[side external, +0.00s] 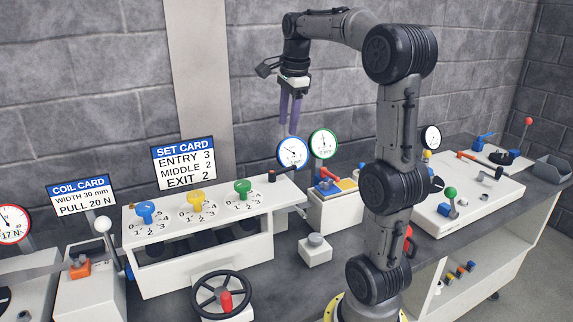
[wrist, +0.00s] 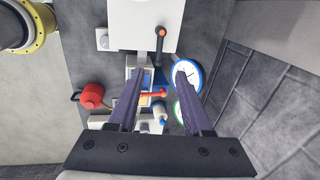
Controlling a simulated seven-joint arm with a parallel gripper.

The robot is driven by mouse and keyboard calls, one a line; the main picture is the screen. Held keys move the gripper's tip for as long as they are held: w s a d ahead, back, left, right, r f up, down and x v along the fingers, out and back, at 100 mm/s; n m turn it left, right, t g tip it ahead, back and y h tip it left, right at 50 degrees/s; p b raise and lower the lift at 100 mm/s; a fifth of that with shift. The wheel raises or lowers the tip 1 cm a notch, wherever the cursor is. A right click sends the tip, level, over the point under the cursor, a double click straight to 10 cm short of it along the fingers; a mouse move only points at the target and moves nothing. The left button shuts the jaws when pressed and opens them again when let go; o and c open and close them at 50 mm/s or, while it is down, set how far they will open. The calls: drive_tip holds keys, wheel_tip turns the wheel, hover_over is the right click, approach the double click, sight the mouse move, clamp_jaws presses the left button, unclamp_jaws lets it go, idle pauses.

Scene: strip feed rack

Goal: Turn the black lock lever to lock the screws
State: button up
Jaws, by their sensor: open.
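The black lock lever (side external: 285,172) lies across the right end of the white screw housing (side external: 205,252), its orange-tipped end pointing left along the top. In the wrist view, the lever (wrist: 158,48) is at top centre, with its orange tip (wrist: 161,32) away from my fingers. Blue (side external: 146,210), yellow (side external: 196,199) and green (side external: 243,188) screw knobs stand in a row on the housing beside printed numbers; their exact settings are too small to tell. My gripper (side external: 290,132) is open and empty, pointing down above the lever's end of the housing, apart from everything; its fingers (wrist: 158,72) also show in the wrist view.
A blue-rimmed gauge (side external: 293,152) and a green-rimmed gauge (side external: 323,144) stand close behind and below my gripper. A red-handled unit (side external: 328,180) is right of the lever. A set card (side external: 184,163) reads entry 3, middle 2, exit 2. A black handwheel (side external: 221,295) is in front.

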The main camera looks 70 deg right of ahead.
sight(286, 169)
drive_tip(key=f, duration=0.4)
drive_tip(key=w+d+f, duration=0.1)
drive_tip(key=f, duration=0.4)
drive_tip(key=d+f, duration=0.1)
drive_tip(key=f, duration=0.3)
drive_tip(key=shift+w+d+f, duration=0.2)
drive_tip(key=shift+d+f, duration=0.05)
drive_tip(key=shift+f, duration=0.15)
clamp_jaws()
idle(0.9)
